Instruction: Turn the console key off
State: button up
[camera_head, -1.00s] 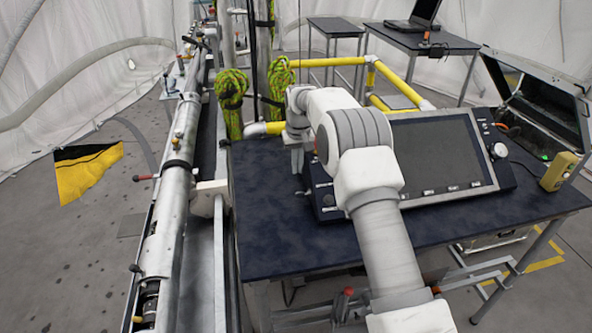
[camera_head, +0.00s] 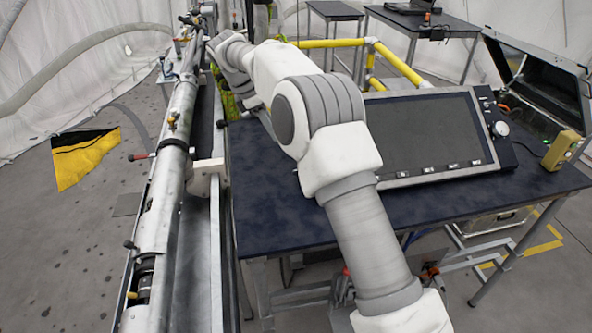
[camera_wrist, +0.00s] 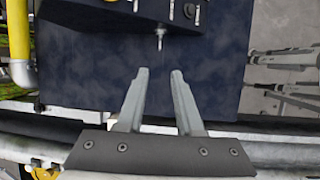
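The console (camera_head: 425,135) with its dark screen lies on the dark blue table (camera_head: 275,235); my arm covers its left end in the head view. In the wrist view the console panel (camera_wrist: 120,12) shows at the top with several knobs. A small silver piece, which looks like the key (camera_wrist: 160,36), sticks out from the panel's near edge. My gripper (camera_wrist: 160,72) is open and empty, its fingertips apart and short of the key in the picture, roughly in line with it. The gripper is hidden in the head view.
A long metal tube assembly (camera_head: 165,200) runs along the table's left side. Yellow rails (camera_head: 395,62) stand behind the table. A yellow box (camera_head: 562,150) and an open case (camera_head: 540,85) are at the right. The table's front left is clear.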

jog(key=x, duration=1.7)
jog(key=shift+w+d, duration=0.1)
jog(key=shift+d, duration=0.05)
grip_shut()
dwell(0.8)
